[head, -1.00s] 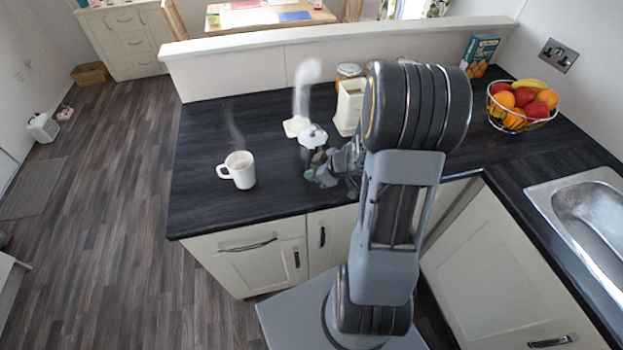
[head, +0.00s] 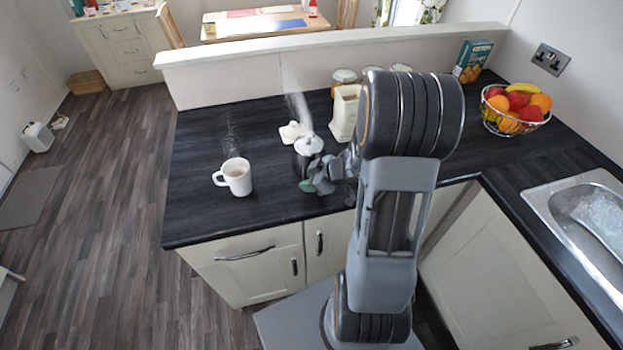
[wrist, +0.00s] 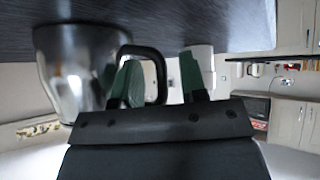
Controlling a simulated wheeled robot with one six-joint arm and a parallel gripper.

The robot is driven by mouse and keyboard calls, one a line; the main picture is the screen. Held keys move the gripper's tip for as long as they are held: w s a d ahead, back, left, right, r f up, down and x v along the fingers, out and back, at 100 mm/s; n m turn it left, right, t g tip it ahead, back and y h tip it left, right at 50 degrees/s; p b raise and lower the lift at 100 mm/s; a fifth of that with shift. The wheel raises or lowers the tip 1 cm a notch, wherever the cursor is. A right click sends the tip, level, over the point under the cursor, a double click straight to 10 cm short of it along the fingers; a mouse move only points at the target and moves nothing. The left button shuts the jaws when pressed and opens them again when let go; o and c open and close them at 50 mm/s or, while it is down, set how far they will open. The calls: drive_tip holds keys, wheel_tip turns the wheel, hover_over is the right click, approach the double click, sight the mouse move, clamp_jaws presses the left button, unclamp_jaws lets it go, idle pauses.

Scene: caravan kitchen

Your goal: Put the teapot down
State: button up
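The silver teapot (head: 305,150) stands upright on the dark worktop (head: 210,215), with steam rising above its lid. In the wrist view, where the worktop is at the top, its shiny body (wrist: 75,70) meets the worktop and its black handle (wrist: 163,78) points toward my gripper. My gripper (wrist: 158,75) is open. One green finger shows inside the handle loop and the other outside it, with gaps on both sides of the handle. In the head view my gripper (head: 318,178) is at the pot's front right, partly hiding it.
A steaming white mug (head: 236,178) stands to the left. A small white item (head: 290,131) lies just behind the teapot. A cream container (head: 344,112) and several jars stand behind. A fruit basket (head: 515,115) is at right. The worktop's left front is clear.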

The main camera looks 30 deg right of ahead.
drive_tip(key=shift+r, duration=0.3)
drive_tip(key=p+v, duration=0.3)
drive_tip(key=v, duration=0.8)
drive_tip(key=w+d+r+m+t+h, duration=0.1)
drive_tip(key=w+r+m+t+h, duration=0.15)
drive_tip(key=r+h, duration=0.3)
drive_tip(key=w+d+r+m+t+h, duration=0.1)
drive_tip(key=w+r+m+h, duration=0.1)
drive_tip(key=r+m+h, duration=0.35)
drive_tip(key=s+a+r+m+g+y, duration=0.1)
drive_tip(key=s+a+g+y, duration=0.4)
drive_tip(key=s+a, duration=0.6)
drive_tip(key=a+g, duration=0.1)
drive_tip(key=a, duration=0.2)
drive_tip(key=shift+s, duration=0.35)
